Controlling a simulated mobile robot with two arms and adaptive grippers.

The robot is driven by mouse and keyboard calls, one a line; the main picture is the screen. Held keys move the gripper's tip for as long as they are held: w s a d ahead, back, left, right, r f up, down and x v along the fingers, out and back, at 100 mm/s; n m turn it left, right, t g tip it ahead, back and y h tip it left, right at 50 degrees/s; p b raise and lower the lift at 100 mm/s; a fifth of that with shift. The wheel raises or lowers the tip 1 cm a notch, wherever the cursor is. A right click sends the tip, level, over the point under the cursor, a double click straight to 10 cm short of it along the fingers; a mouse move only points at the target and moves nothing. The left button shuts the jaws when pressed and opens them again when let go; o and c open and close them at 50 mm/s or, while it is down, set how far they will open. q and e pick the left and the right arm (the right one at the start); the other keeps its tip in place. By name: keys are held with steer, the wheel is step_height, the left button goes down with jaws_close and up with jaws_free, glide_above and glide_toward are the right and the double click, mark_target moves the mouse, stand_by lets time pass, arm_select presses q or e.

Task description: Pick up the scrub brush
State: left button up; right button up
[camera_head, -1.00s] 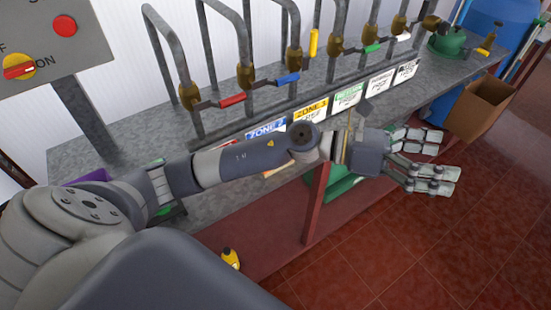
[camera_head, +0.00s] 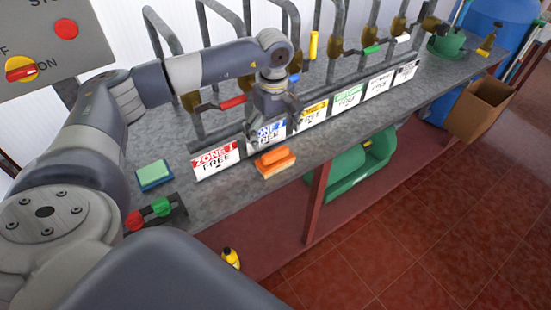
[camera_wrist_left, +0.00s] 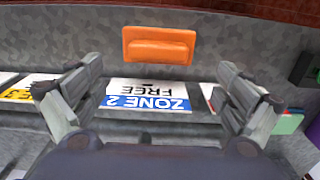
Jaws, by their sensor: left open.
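The scrub brush (camera_head: 275,162) is an orange block with a raised orange top, lying on the grey bench near its front edge, before the zone signs. It also shows in the left wrist view (camera_wrist_left: 158,46), at top centre beyond the fingertips. My left gripper (camera_head: 272,122) points down over the ZONE 2 sign (camera_head: 268,133), just behind the brush. Its fingers are spread wide and empty, and the brush is apart from them. My right gripper is not in view.
Grey pipes with coloured valve handles (camera_head: 232,102) rise behind the signs. A green bin (camera_head: 350,165) is below; a cardboard box (camera_head: 480,108) stands right.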

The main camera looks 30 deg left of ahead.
mark_target(275, 151)
arm_select(q)
step_height(275, 151, down, 2)
steer(key=shift+f, duration=0.1)
steer(key=shift+d+f+p, duration=0.1)
steer(key=shift+f+p, duration=0.45)
steer(key=shift+p, duration=0.1)
steer(key=f, duration=0.1)
steer(key=f+p, duration=0.1)
steer(key=f, duration=0.1)
steer(key=shift+d+f+p, duration=0.2)
steer(key=shift+f+p, duration=0.1)
steer(key=shift+f, duration=0.4)
steer(key=shift+c, duration=0.5)
steer(key=c, duration=1.1)
